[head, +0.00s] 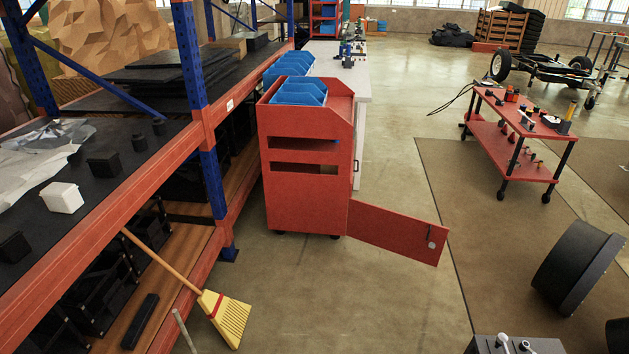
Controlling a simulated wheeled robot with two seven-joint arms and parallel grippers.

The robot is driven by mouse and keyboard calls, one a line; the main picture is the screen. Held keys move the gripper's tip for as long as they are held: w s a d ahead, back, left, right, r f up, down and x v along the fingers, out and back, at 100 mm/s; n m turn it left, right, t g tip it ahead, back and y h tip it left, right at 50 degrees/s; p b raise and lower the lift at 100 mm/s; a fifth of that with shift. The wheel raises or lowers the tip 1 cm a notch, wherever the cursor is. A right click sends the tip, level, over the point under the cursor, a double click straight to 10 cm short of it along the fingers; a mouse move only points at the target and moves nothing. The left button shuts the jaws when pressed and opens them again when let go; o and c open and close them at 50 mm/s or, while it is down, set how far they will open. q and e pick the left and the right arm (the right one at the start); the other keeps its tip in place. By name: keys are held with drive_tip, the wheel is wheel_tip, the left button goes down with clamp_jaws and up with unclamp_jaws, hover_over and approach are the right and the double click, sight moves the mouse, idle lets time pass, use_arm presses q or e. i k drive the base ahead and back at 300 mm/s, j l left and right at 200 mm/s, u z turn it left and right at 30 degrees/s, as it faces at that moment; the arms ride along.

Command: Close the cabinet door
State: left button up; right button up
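A red cabinet (305,207) stands in the middle of the head view, beside the shelving rack. Its low door (398,231) is hinged at the cabinet's right front edge and stands wide open, swung out to the right. A small light-grey handle or latch (432,241) is near the door's free end. The inside of the cabinet behind the door is hidden from this angle. Neither my left nor my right gripper is in view.
A blue and orange rack (206,123) runs along the left. A yellow broom (225,316) leans before it. A red wheeled cart (507,153) stands at the right, and a black drum-like object (580,265) lies below it. Floor in front of the door is clear.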

sight(402, 234)
drive_tip(key=i+j+z, duration=0.15)
drive_tip(key=i+z, duration=0.3)
drive_tip(key=i+j+z, duration=0.45)
drive_tip(key=i+z, duration=0.1)
drive_tip(key=i, duration=1.05)
